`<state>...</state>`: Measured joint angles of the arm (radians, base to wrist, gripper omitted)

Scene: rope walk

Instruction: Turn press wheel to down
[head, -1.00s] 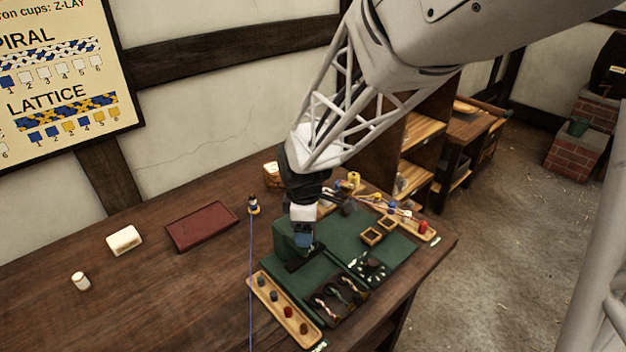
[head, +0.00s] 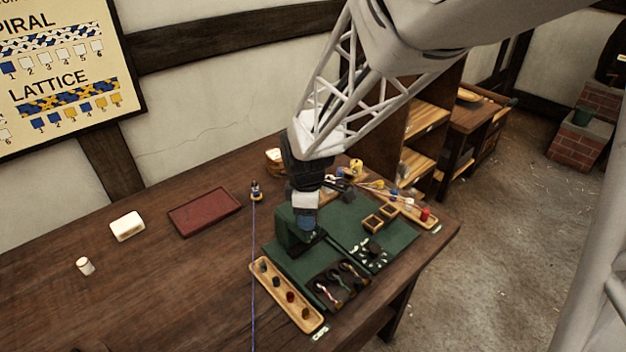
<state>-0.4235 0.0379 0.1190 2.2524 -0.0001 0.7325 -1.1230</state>
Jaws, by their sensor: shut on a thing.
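A dark green press (head: 287,232) stands on the green mat near the front right of the wooden table. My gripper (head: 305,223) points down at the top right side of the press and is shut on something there. It appears to be the press wheel, but the fingers and wrist hide it. I cannot tell which way the wheel points.
A blue thread (head: 253,265) runs toward the table's front. A red tray (head: 205,211) lies left.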

